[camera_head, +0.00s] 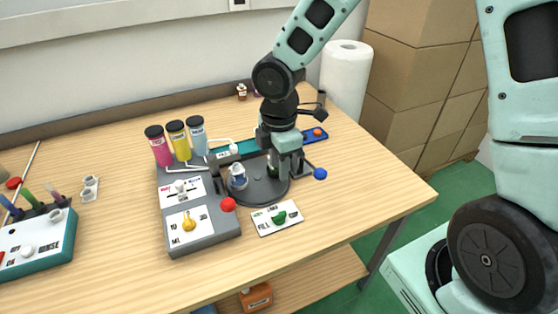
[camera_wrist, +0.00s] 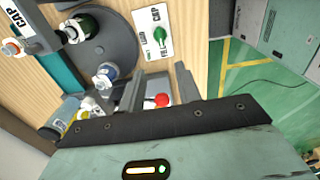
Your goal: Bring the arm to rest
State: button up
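My gripper (camera_head: 285,165) hangs down from the bent arm, over the right part of the dark round turntable (camera_head: 262,192) of the perfume machine. In the wrist view the two fingers of my gripper (camera_wrist: 157,78) stand apart with nothing held between them. A blue-and-white bottle (camera_head: 238,178) stands on the turntable to the left of my gripper. It also shows in the wrist view (camera_wrist: 105,75). A dark green bottle (camera_wrist: 82,28) stands on the turntable too; in the head view my gripper largely hides it.
Pink (camera_head: 159,147), yellow (camera_head: 179,141) and blue (camera_head: 198,134) cylinders stand at the machine's back. A card with a green knob (camera_head: 279,216) lies in front. A teal-edged control box (camera_head: 38,244) is at left. A paper roll (camera_head: 346,78) and cardboard boxes (camera_head: 415,90) stand behind.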

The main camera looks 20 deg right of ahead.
dwell(0.4)
jog(key=s+a+r+m, duration=0.2)
jog(key=s+m, duration=0.1)
jog(key=s, duration=0.4)
jog(key=s+a+r+m+b, duration=0.1)
jog(key=s+a+r+m, duration=0.1)
jog(key=s, duration=0.4)
jog(key=s+a+r+m, duration=0.2)
jog(key=s+r+m, duration=0.1)
jog(key=s+m, duration=0.2)
jog(key=s, duration=0.2)
jog(key=shift+s+a+r+m+y+b, duration=0.15)
jog(key=shift+s+r+m+y+b, duration=0.15)
jog(key=shift+s+r, duration=0.05)
